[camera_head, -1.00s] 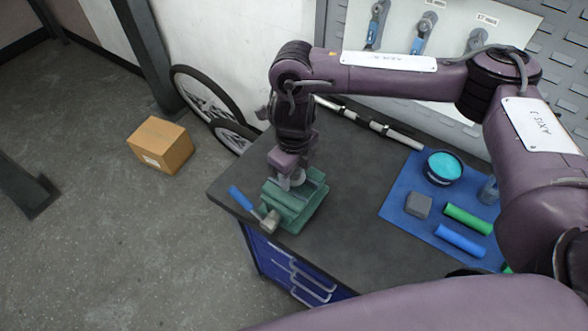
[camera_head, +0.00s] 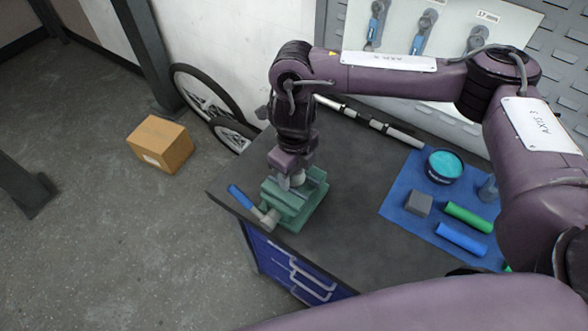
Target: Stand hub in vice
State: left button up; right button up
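The green vice (camera_head: 305,207) stands at the left front corner of the bench, its blue-handled lever (camera_head: 242,197) pointing left. A small silver-grey part, seemingly the hub (camera_head: 298,179), shows at the vice's jaws, partly hidden by my gripper. My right gripper (camera_head: 291,181) points down at the vice, right at the hub. Its fingertips are small and partly covered, so its opening does not show clearly. I cannot tell whether the hub touches both jaws. My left gripper is not in view.
The dark bench top (camera_head: 345,215) is clear right of the vice. A blue mat (camera_head: 405,205) holds a teal-filled tub (camera_head: 444,166), a grey block (camera_head: 418,203), and green (camera_head: 468,217) and blue (camera_head: 461,239) cylinders. A silver bar (camera_head: 370,122) lies behind. A cardboard box (camera_head: 160,146) stands on the floor.

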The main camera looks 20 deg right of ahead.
jog(key=o, duration=0.4)
jog(key=shift+o, duration=0.2)
notch_tip(320, 180, up, 8)
jog(key=shift+f, duration=0.2)
jog(key=shift+r, duration=0.1)
